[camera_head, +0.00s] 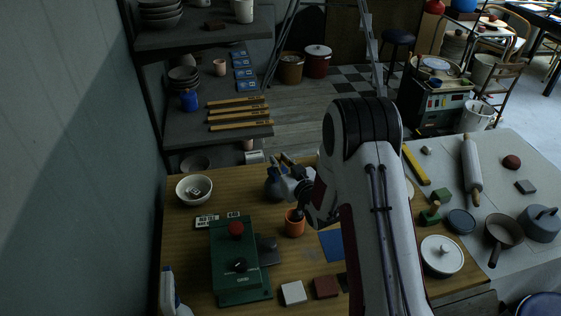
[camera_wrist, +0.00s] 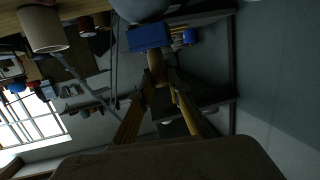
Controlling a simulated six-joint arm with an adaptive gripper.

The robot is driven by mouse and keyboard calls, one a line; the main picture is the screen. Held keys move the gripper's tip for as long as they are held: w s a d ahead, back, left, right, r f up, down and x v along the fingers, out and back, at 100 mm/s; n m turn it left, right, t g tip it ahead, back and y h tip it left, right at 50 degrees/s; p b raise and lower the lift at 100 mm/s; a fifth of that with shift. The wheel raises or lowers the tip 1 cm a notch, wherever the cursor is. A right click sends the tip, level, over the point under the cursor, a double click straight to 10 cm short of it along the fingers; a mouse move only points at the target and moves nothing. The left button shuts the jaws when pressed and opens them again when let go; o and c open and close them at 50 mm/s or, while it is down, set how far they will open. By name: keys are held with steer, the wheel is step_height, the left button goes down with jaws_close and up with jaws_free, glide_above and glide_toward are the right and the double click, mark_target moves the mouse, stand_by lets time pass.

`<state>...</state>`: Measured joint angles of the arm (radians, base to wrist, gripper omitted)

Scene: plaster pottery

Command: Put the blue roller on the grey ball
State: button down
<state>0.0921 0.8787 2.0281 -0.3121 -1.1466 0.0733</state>
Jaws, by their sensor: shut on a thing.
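In the wrist view the blue roller (camera_wrist: 150,36) is a blue block-like head on a wooden handle. My gripper (camera_wrist: 161,82) is shut on that handle, with the blue head beyond the fingertips. A rounded grey surface, the grey ball (camera_wrist: 140,8), is cut off at the top edge, right beside the blue head. I cannot tell whether the two touch. In the head view the grey ball (camera_head: 272,189) sits on the wooden table, and my gripper (camera_head: 297,187) is close to its right. The roller is dark and hard to make out there.
An orange cup (camera_head: 294,223) stands just in front of my gripper. A green press (camera_head: 238,262) with a red knob is at the front left. A white bowl (camera_head: 194,190) is at the left. Tiles lie in front. Pots and a rolling pin (camera_head: 472,170) are at the right.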

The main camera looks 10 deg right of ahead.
steer(key=shift+f, duration=0.4)
steer(key=shift+s+f, duration=0.15)
steer(key=shift+f, duration=0.3)
steer(key=c, duration=1.9)
jaws_free()
steer(key=shift+r, duration=0.35)
steer(key=shift+r, duration=0.45)
steer(key=v, duration=1.1)
steer(key=shift+s+r, duration=0.25)
steer(key=shift+s, duration=0.1)
steer(key=shift+d, duration=0.15)
